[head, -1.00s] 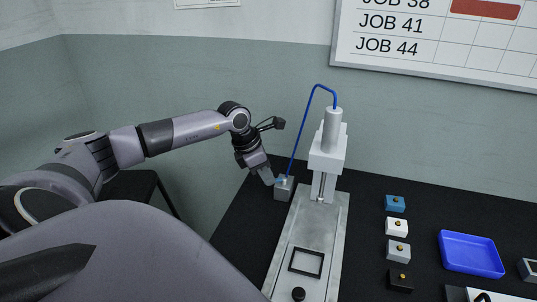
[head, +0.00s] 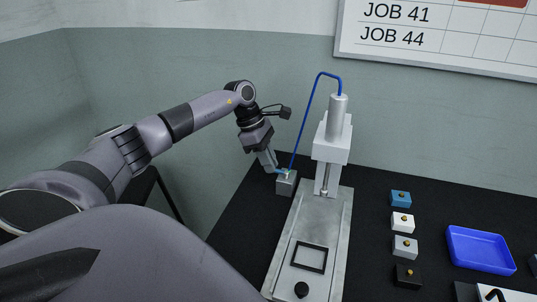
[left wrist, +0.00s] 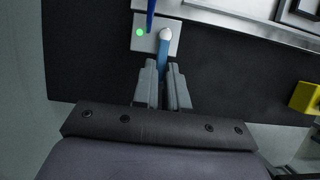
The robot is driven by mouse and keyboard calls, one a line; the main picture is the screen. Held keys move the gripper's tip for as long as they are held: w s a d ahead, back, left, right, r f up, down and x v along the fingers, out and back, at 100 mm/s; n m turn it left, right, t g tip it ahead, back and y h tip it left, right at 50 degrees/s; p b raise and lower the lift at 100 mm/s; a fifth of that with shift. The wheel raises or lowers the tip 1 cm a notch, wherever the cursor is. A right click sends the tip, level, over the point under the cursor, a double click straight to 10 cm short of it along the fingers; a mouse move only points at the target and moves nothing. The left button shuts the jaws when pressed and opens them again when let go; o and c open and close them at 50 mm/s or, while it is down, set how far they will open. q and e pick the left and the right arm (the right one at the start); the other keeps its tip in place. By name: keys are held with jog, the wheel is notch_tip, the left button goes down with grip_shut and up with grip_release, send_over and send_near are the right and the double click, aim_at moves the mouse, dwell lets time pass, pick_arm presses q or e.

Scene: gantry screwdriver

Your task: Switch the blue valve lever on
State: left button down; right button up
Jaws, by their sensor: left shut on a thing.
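The valve is a small grey box (head: 286,184) at the far left of the black table, left of the gantry's base. In the left wrist view the box (left wrist: 150,47) has a light blue lever (left wrist: 163,58) on a pale round pivot and a lit green dot (left wrist: 140,32). The lever points from the pivot toward my left gripper (left wrist: 163,72). My left gripper (head: 272,168) is shut on the lever's outer end, its fingers on both sides of it. My right gripper is not in view.
A blue hose (head: 304,120) runs from the box to the gantry screwdriver (head: 332,140) on a metal base (head: 314,225). Several small blocks with brass knobs, such as a blue one (head: 400,198), and a blue tray (head: 480,250) sit to the right.

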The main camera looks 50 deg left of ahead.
pick_arm(q)
jog(key=shift+r, duration=0.1)
jog(key=c, duration=1.2)
grip_release()
jog(key=shift+o, duration=0.2)
jog(key=v, duration=0.7)
